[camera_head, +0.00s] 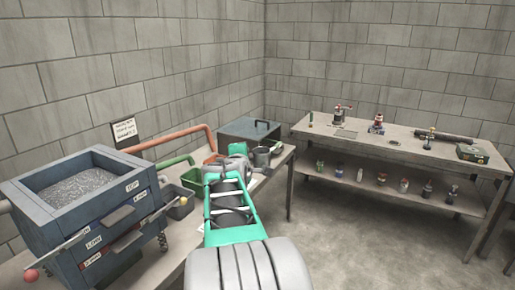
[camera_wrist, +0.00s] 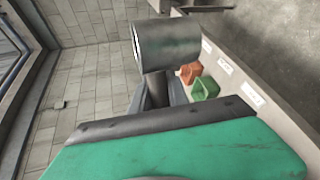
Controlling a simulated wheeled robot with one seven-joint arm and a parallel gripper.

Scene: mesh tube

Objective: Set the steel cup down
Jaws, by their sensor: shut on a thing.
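The steel cup (camera_wrist: 168,42) is a grey metal cylinder at the top middle of the wrist view. It lies sideways in that turned picture, with its pale rim at the left. My gripper (camera_wrist: 155,88) is shut on it; a dark finger reaches up to the cup's side. In the camera_head view my teal arm reaches over the left bench (camera_head: 172,248), and its wrist largely hides the gripper. A dark grey cup-like shape (camera_head: 262,157) shows just right of the wrist there. I cannot tell whether the held cup touches the bench.
An orange bin (camera_wrist: 190,72) and a green bin (camera_wrist: 205,89) stand near the cup, with white labels along the bench. A blue sieve machine (camera_head: 85,200) stands at the left and a grey lidded box (camera_head: 249,132) behind. A second bench (camera_head: 400,150) holds tools and bottles.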

